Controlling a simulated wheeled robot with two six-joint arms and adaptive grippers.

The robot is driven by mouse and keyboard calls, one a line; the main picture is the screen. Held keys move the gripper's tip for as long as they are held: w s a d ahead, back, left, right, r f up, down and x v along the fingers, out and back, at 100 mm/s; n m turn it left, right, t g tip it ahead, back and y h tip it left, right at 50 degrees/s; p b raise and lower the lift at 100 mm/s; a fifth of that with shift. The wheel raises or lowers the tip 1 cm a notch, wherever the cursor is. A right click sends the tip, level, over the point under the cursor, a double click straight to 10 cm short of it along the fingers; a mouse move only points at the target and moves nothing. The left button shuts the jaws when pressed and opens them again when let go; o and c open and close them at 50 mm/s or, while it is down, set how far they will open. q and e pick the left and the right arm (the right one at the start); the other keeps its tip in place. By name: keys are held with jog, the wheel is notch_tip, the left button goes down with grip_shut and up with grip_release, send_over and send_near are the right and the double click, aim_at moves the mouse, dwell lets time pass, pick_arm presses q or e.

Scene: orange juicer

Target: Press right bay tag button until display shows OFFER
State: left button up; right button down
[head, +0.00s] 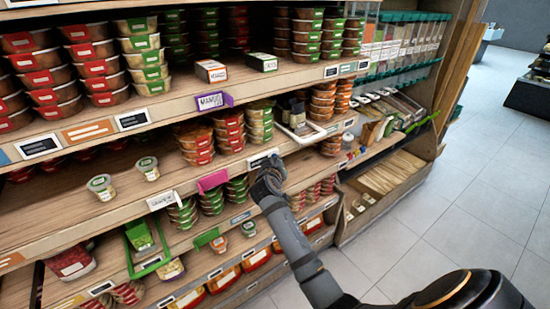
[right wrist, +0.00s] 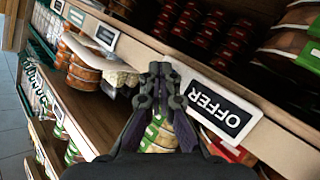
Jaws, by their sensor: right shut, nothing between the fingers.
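The bay tag in the right wrist view is a white-framed tag (right wrist: 222,106) with a black display. It reads OFFER, upside down in that view. In the head view the tag (head: 262,157) sits on the shelf edge just above my right gripper, with its text too small to read. My right gripper (head: 268,178) is in front of the shelf edge at this tag. In the right wrist view its fingers (right wrist: 160,70) are closed together, empty, beside the tag's end. I cannot tell whether they touch it. My left gripper is not in view.
Shelves hold stacked tubs (head: 197,143) behind the edge. A purple tag (head: 212,101), a pink tag (head: 212,181) and a white tag (head: 163,200) stick out from shelf edges. A green tray (head: 147,246) is lower left. The tiled floor (head: 450,190) at right is clear.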

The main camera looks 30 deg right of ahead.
jog(key=shift+s+p, duration=0.35)
jog(key=shift+s, duration=0.45)
jog(key=shift+s+d+p, duration=0.15)
jog(key=shift+s+p, duration=0.3)
jog(key=shift+s, duration=0.8)
jog(key=shift+s+d+p, duration=0.1)
jog(key=shift+s+p, duration=0.35)
jog(key=shift+s, duration=0.75)
jog(key=shift+s, duration=0.1)
jog(key=s, duration=0.2)
jog(key=s+p, duration=0.1)
jog(key=s, duration=0.2)
jog(key=shift+s+d, duration=0.25)
jog(key=shift+s, duration=0.15)
